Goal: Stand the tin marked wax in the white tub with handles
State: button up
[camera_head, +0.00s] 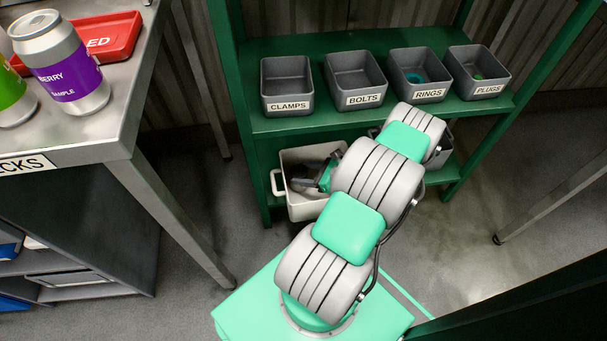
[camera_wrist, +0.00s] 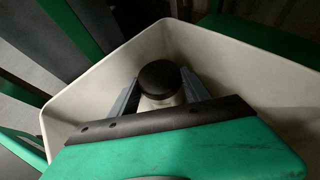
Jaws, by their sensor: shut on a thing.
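The white tub with handles (camera_head: 301,208) stands on the lower shelf of the green rack, partly hidden behind my arm. In the wrist view the tub's pale walls (camera_wrist: 95,105) surround my gripper (camera_wrist: 160,85). My gripper is shut on a tin (camera_wrist: 158,75) with a round black top and a pale body, held between the two fingers inside the tub. No marking on the tin shows from here. I cannot tell whether its base touches the tub floor. In the head view my gripper (camera_head: 322,183) reaches over the tub's opening, and the tin is not clear there.
That shelf lies above the tub. A steel table (camera_head: 110,135) with cans and a red tray (camera_head: 110,42) is at left.

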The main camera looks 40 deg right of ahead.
jog(key=shift+f, duration=0.1)
jog(key=o, duration=1.5)
jog(key=shift+s+d+r, duration=0.1)
jog(key=shift+s+r, duration=0.15)
jog(key=shift+r, duration=0.1)
jog(key=p+v, duration=0.3)
jog(key=v, duration=0.8)
jog(key=shift+s+p, duration=0.2)
jog(key=shift+p, duration=0.2)
